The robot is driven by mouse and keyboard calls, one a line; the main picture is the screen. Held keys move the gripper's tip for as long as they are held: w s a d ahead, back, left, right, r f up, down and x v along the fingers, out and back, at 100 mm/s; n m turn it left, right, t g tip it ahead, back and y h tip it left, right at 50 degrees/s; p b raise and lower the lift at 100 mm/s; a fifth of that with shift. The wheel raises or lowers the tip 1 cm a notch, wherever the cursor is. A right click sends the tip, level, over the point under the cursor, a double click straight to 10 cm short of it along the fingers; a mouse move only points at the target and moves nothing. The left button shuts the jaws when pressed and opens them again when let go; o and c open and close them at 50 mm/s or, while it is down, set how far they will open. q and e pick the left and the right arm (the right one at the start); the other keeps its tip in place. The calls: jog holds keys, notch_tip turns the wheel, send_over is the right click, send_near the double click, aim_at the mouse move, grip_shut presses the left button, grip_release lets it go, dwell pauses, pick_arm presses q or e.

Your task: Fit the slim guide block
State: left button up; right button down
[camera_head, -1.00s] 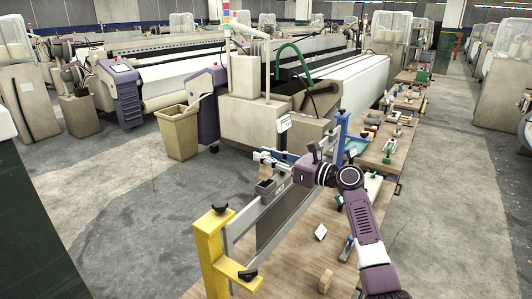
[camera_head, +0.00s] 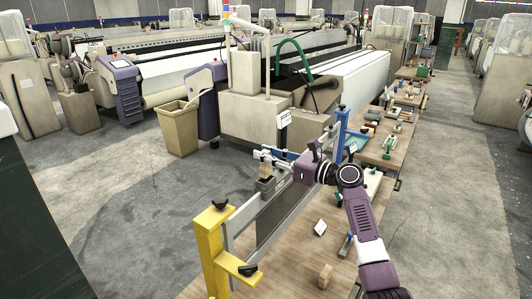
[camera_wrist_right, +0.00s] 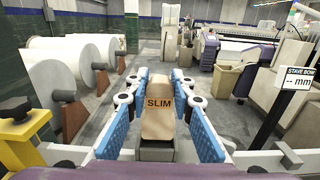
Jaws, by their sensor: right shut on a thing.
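The slim guide block (camera_wrist_right: 158,108) is tan, marked SLIM, and stands between the blue finger pads of my right gripper (camera_wrist_right: 160,128) in the right wrist view. My right gripper (camera_head: 264,157) is shut on it. In the head view the block (camera_head: 266,171) shows as a small brown piece below the fingers. It is right above a grey holder (camera_head: 266,185) on the rail; whether it touches the holder I cannot tell. The holder (camera_wrist_right: 156,150) also shows under the block in the wrist view. My left gripper is not in view.
A yellow clamp post (camera_head: 212,250) and a blue post (camera_head: 342,130) hold the rail ends above a wooden bench (camera_head: 285,262). A small wooden block (camera_head: 325,277) and a white card (camera_head: 320,228) lie on the bench. A sign (camera_wrist_right: 298,78) stands right of the gripper.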

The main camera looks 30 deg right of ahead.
aim_at(269, 165)
jog(key=shift+f+b, duration=1)
jog(key=shift+f, duration=0.85)
dwell(0.6)
jog(key=c, duration=1.6)
grip_release()
jog(key=shift+s, duration=0.1)
jog(key=v, duration=1.2)
